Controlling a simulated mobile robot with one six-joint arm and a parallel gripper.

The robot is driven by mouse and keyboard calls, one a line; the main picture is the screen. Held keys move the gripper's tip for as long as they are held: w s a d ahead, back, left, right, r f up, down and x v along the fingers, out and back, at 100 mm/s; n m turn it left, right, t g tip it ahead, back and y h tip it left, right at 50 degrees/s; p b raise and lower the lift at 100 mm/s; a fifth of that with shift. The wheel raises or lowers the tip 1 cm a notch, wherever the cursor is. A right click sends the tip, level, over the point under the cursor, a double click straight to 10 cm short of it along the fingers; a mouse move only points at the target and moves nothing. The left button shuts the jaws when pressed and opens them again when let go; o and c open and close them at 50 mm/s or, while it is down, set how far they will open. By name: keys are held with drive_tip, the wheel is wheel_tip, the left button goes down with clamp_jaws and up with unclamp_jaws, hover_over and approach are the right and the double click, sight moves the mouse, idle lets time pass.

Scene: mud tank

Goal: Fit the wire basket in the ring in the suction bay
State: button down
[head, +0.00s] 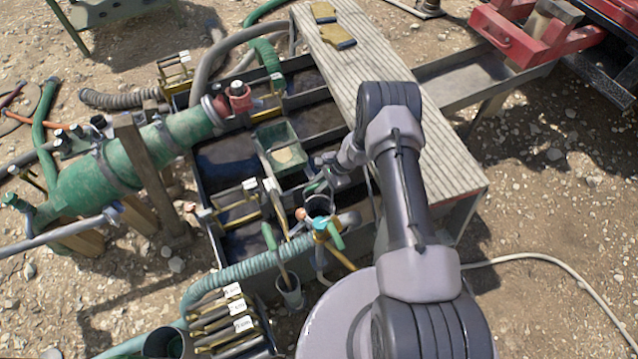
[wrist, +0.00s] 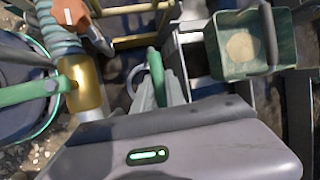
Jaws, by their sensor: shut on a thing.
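My gripper (head: 318,186) is over the near part of the tank. In the wrist view my gripper (wrist: 157,92) is shut around a green loop-shaped handle (wrist: 154,62), which I take as part of the wire basket. The basket's mesh cannot be made out. A small round dark opening with a pale rim (head: 318,204) lies just below my gripper in the head view. I cannot tell whether it is the ring or the basket, or whether they touch. A brass fitting (wrist: 80,85) with a green lever (wrist: 30,92) is beside my gripper.
A green bin (head: 279,148) with pale material stands beyond my gripper; it also shows in the wrist view (wrist: 240,45). Tank walls and brass-coloured bars (head: 238,213) lie left. A ribbed teal hose (head: 240,268) runs at the near side. A ridged platform (head: 440,160) covers the right.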

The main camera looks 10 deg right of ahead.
drive_tip(key=shift+f, duration=0.25)
drive_tip(key=c, duration=1.3)
unclamp_jaws()
drive_tip(key=p+v, duration=0.7)
drive_tip(key=v, duration=1)
drive_tip(key=shift+r, duration=0.15)
drive_tip(key=shift+w+d, duration=0.1)
drive_tip(key=shift+d, duration=0.05)
